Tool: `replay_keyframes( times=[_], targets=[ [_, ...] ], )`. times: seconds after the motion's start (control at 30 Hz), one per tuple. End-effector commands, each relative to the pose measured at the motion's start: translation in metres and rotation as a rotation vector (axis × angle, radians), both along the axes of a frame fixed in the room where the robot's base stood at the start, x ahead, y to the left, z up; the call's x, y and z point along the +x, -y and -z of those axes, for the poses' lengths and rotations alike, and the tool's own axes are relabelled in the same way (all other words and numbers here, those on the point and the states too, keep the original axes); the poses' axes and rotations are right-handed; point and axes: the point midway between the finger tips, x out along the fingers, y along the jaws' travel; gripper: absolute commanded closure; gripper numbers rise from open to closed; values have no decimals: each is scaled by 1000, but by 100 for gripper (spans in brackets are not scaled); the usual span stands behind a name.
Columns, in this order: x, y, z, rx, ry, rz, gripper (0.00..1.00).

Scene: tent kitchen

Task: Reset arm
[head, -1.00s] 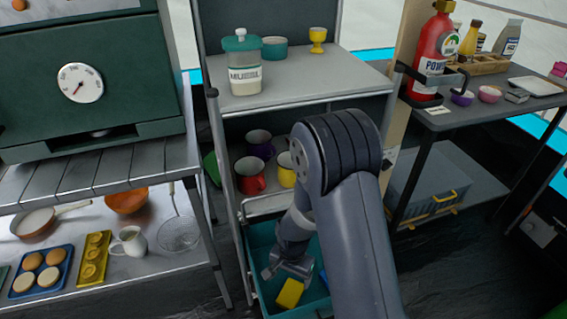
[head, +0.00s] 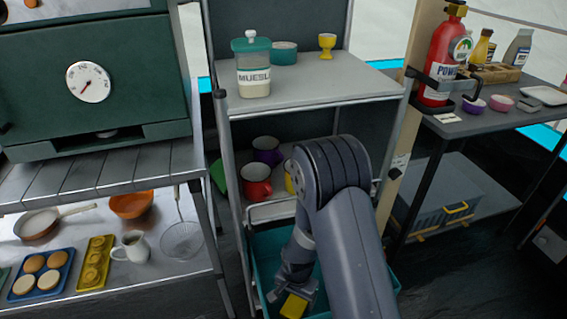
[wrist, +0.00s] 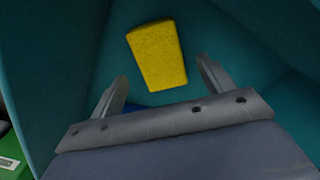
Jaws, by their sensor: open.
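My gripper (head: 291,292) is low in front of the shelf cart, over the teal bin (head: 262,262) at its bottom. In the wrist view my gripper (wrist: 160,85) is open, with its two fingers apart and nothing between them. A yellow sponge-like block (wrist: 157,54) lies in the bin just beyond the fingertips, apart from them. The same yellow block (head: 294,306) shows under my gripper in the head view. A small blue thing (wrist: 134,107) shows partly behind the gripper's edge.
The bin walls stand close around my gripper. Red (head: 256,181) and purple (head: 267,150) mugs stand on the shelf above. A muesli jar (head: 253,78) is on the top. A metal counter (head: 90,172) is left, a dark table (head: 480,122) right.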

Motion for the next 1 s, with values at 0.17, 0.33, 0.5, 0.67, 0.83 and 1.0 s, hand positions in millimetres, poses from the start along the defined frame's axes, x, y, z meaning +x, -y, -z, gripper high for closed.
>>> replay_keyframes(
  times=[0.17, 0.33, 0.5, 0.67, 0.83, 1.0],
  targets=[
    [0, 0, 0, 0, 0, 0, 23],
    [0, 0, 2, 0, -1, 0, 23],
    [-1, 0, 21, -1, -3, 0, 23],
    [1, 0, 23, 1, 4, 0, 23],
    [1, 0, -14, 1, 3, 0, 23],
    [1, 0, -48, 1, 4, 0, 23]
  ],
)
